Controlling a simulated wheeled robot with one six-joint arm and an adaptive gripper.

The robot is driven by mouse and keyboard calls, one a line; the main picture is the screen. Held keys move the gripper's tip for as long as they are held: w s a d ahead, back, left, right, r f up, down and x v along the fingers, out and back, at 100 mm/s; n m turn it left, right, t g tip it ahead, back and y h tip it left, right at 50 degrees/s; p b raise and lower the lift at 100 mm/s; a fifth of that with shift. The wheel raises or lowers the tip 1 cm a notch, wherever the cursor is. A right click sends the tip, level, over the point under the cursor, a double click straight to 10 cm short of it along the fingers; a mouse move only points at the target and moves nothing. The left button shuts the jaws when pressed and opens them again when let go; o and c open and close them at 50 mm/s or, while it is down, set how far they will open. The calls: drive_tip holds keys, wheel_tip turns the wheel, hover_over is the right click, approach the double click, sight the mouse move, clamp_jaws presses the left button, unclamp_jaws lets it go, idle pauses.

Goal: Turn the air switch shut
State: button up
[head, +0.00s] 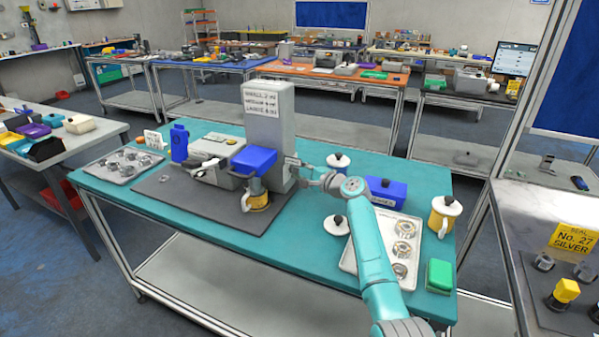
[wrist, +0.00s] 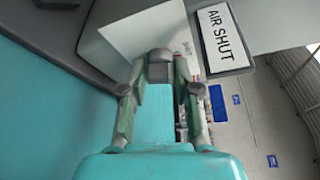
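The grey machine (head: 268,115) stands upright on the dark mat. In the wrist view, an AIR SHUT label (wrist: 222,38) reads tilted beside a pale panel (wrist: 118,50). My gripper (head: 297,168) is at the machine's right side. In the wrist view its fingertips (wrist: 161,72) lie on either side of a small grey block, likely the air switch (wrist: 160,66). I cannot tell whether the fingers press on it. The switch's full shape and setting are hidden by my gripper.
A blue part (head: 254,160) and a yellow cup (head: 257,196) are at the machine's front.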

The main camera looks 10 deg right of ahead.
clamp_jaws()
drive_tip(key=shift+f+n+t+y, duration=0.1)
drive_tip(key=shift+n+t+y, duration=0.35)
drive_tip(key=shift+n, duration=1.25)
drive_tip(key=shift+t+h, duration=0.25)
drive_tip(key=shift+h, duration=0.1)
drive_tip(key=o, duration=0.7)
unclamp_jaws()
